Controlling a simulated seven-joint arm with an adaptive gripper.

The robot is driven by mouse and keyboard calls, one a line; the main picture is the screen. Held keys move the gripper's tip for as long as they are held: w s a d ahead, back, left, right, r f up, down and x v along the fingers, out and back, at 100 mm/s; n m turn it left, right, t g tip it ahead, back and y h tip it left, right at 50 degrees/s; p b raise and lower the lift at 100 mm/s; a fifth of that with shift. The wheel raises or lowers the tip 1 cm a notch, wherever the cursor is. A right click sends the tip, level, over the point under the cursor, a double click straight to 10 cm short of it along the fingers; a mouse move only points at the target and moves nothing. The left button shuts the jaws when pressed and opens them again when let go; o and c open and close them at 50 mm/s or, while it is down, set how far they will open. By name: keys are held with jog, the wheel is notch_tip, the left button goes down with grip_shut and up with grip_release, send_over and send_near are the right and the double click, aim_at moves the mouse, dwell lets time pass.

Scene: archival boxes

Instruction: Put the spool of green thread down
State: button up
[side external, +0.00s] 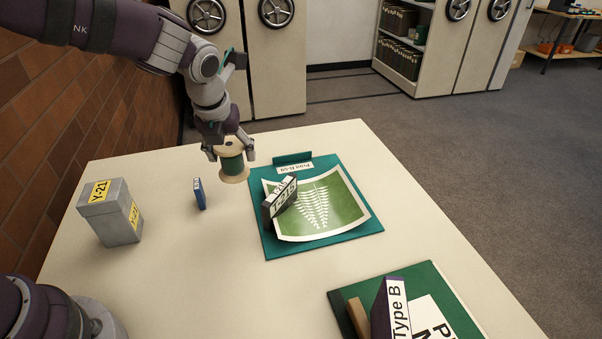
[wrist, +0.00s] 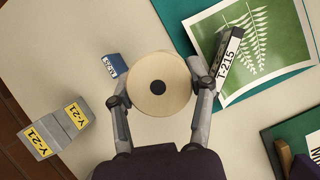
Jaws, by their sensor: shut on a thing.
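The spool of green thread (side external: 232,161) has pale round ends and a dark green middle. My gripper (side external: 228,152) is shut on it and holds it upright above the table, near the left edge of the teal folder. In the wrist view the spool (wrist: 159,86) shows its pale end with a dark centre hole, between the two fingers of my gripper (wrist: 160,95). In the side view its lower end appears clear of the table top.
A grey box (side external: 110,212) marked Y-21 and a small blue box (side external: 199,194) stand left. A dark T-215 box (side external: 280,197) rests on the fern print (side external: 330,215) over the teal folder (side external: 262,235). A Type B box (side external: 390,308) stands at front right. The table (side external: 200,270) is bare at front centre.

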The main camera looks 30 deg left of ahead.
jog(key=s+d+m+h, duration=0.4)
jog(key=s+d+m, duration=0.6)
jog(key=s+d, duration=0.5)
jog(key=shift+m, duration=0.3)
jog(key=f, duration=0.5)
jog(key=d+f, duration=0.1)
jog(key=f, duration=0.2)
jog(key=shift+f, duration=0.1)
jog(key=shift+d+f, duration=0.1)
jog(key=shift+f, duration=0.1)
jog(key=o, duration=1.1)
jog(key=shift+f, duration=0.1)
